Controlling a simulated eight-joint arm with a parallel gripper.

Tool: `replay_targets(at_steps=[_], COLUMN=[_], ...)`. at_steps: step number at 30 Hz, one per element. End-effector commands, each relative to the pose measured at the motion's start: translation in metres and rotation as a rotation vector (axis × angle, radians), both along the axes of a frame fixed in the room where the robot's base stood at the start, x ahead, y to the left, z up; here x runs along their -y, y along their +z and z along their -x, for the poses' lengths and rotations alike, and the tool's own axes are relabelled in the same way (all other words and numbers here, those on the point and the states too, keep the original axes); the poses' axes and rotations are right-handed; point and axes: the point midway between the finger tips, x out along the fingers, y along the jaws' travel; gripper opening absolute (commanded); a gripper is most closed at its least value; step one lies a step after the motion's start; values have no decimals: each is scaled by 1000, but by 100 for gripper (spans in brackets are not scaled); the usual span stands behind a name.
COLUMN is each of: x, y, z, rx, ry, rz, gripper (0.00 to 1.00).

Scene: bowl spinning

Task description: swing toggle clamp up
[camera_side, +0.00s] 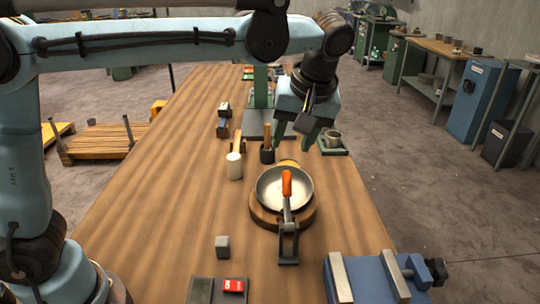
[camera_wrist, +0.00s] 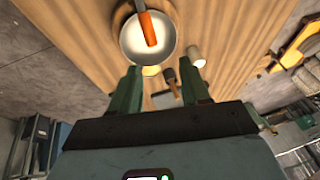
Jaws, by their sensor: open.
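The toggle clamp (camera_side: 288,222) stands at the near side of a round wooden block. Its lever with an orange handle (camera_side: 287,183) reaches over a shallow metal bowl (camera_side: 269,188). In the wrist view the orange handle (camera_wrist: 148,28) lies across the bowl (camera_wrist: 129,44) near the top of the picture. My gripper (camera_side: 296,140) is open and empty. It hangs above and behind the bowl, near the mallets, apart from the clamp. In the wrist view its two green fingers (camera_wrist: 164,80) are spread, with the bowl beyond them.
A blue vise (camera_side: 372,279) is at the near right, and a grey cube (camera_side: 222,246) is at the near left. The table's left side is mostly clear.

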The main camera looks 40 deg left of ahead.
Motion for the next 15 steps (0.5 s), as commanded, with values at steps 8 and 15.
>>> replay_targets(at_steps=[8,15], x=[25,16], y=[0,-18], z=[-10,-12], rx=[12,13], ry=[130,138], rz=[-71,-73], gripper=[46,46])
